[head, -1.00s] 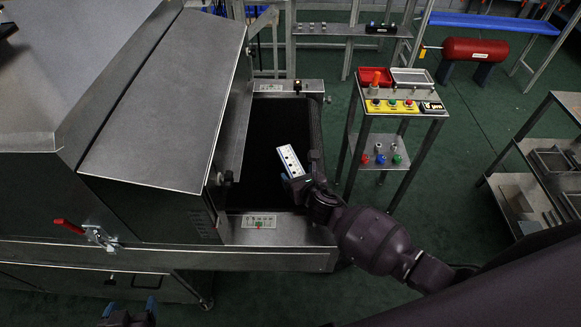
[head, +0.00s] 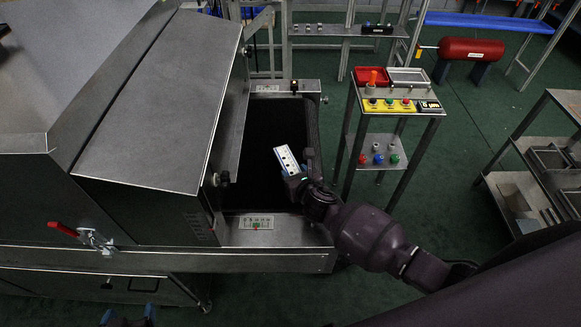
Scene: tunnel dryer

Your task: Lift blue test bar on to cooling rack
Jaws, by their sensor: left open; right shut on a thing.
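A pale bar with dark spots and a bluish edge (head: 286,159), which I take for the blue test bar, is tilted above the dark conveyor belt (head: 262,187) at the dryer's open end. My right gripper (head: 293,177) is shut on the bar's near end; the fingers are partly hidden by the bar and wrist. I cannot tell how high the bar is above the belt. I cannot tell for sure which of the racks in view is the cooling rack.
The dryer hood (head: 160,105) closes off the left side. A control stand (head: 372,120) with buttons and a red tray is just right of the belt. A shelved metal rack (head: 515,195) stands at far right. A red tank (head: 470,49) is at the back. Green floor lies between.

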